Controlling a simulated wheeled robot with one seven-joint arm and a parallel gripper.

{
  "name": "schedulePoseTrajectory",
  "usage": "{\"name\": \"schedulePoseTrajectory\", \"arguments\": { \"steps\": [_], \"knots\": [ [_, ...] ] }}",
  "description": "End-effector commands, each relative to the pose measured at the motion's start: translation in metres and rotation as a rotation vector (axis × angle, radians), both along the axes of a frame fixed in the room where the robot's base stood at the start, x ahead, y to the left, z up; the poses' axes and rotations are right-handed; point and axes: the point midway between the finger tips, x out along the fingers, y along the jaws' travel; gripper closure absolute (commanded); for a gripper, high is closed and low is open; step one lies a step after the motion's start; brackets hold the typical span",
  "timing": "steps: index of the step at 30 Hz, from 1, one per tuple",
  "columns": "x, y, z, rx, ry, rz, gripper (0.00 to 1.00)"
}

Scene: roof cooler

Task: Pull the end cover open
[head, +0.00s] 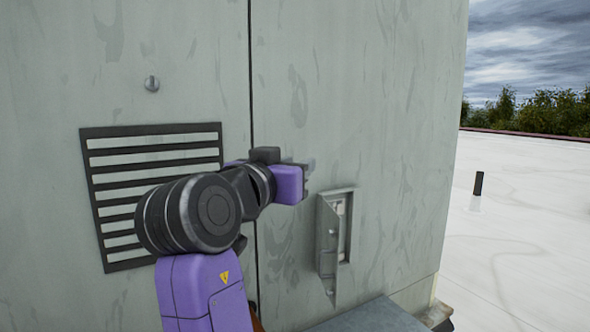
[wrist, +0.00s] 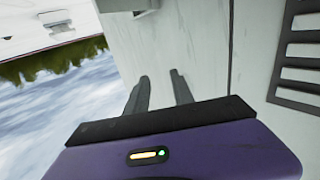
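The end cover (head: 345,110) is the large grey-green panel right of the vertical seam in the head view; it lies flush with the panel beside it. It also shows in the wrist view (wrist: 200,35). My gripper (head: 306,172) is in front of the cover, just right of the seam and up left of a recessed metal box (head: 335,240). In the wrist view my gripper (wrist: 162,80) has its two fingers apart with nothing seen between them. A small grey fitting shows beside the fingertips in the head view, mostly hidden; contact cannot be told.
A dark louvred vent (head: 150,132) is left of the seam, with a round fastener (head: 152,83) above it. A grey ledge (head: 370,318) juts out low in front of the cover. White roof (head: 520,230) lies open to the right, with a short dark post (head: 478,183).

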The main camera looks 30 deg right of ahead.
Motion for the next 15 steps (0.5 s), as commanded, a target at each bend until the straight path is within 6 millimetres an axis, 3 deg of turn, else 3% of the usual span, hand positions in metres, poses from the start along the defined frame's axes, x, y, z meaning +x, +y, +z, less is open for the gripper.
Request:
{"name": "schedulePoseTrajectory", "arguments": {
  "steps": [4,9,12,15],
  "knots": [
    [0.000,0.000,0.000,0.000,0.000,0.000,0.71],
    [0.000,0.000,0.000,0.000,0.000,0.000,1.00],
    [0.001,-0.004,-0.007,-0.008,0.013,-0.007,1.00],
    [0.002,0.003,-0.029,-0.055,0.054,-0.002,1.00]
  ]
}}
